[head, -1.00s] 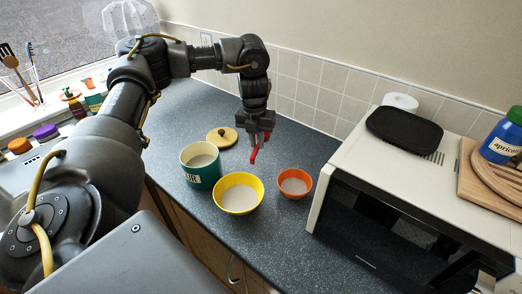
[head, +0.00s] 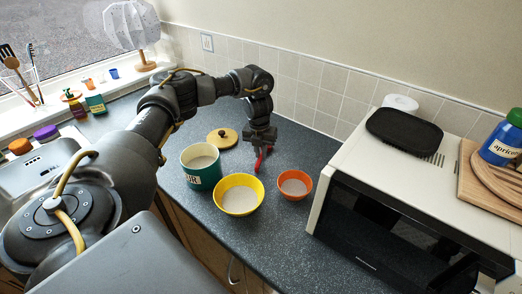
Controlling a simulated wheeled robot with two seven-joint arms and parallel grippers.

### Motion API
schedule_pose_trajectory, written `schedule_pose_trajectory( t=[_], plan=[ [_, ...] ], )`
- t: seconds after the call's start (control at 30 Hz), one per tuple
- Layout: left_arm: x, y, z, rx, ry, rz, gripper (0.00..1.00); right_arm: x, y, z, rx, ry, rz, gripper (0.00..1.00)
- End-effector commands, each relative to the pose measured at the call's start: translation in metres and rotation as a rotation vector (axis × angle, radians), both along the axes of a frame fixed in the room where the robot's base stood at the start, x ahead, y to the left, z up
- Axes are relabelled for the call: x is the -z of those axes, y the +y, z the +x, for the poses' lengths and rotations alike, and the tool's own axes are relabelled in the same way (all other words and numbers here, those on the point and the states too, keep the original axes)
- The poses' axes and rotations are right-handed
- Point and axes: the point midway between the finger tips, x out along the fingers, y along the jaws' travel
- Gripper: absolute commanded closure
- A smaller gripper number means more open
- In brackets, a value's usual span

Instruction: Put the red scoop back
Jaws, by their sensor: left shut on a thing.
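My left gripper (head: 260,140) is shut on the red scoop (head: 260,158), which hangs below its fingers. The scoop is partly hidden by the fingers, just behind the yellow and orange bowls. A green canister (head: 203,179) with white lettering ending in "UR" stands open to the left, holding a pale powder. Its likely lid, a wooden disc with a dark knob (head: 222,138), lies behind it on the counter. The yellow bowl (head: 240,204) and the smaller orange bowl (head: 295,194) hold similar pale powder. My right gripper is not in view.
A white microwave (head: 340,196) with a black tray (head: 404,131) on top stands at the right. The tiled wall (head: 300,85) runs behind the counter (head: 290,235). A sink (head: 38,175) and bottles are at the left.

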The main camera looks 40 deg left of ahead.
Motion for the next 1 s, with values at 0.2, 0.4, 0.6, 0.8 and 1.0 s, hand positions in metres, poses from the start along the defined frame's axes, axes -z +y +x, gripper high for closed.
schedule_pose_trajectory(
  t=[0.2,0.4,0.6,0.8,1.0],
  plan=[
    [0.001,0.000,0.000,0.000,-0.001,-0.001,1.00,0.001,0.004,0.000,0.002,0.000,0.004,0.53],
    [0.003,0.000,0.000,0.000,-0.001,-0.001,0.77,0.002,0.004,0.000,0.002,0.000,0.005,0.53],
    [0.003,0.000,0.000,0.000,-0.001,-0.001,0.65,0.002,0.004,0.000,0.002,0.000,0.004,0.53],
    [0.001,0.000,0.000,0.000,-0.001,-0.001,0.65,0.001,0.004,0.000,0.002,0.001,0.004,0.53],
    [-0.021,0.000,0.001,0.001,-0.006,-0.002,0.65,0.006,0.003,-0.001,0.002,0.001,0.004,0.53]
  ],
)
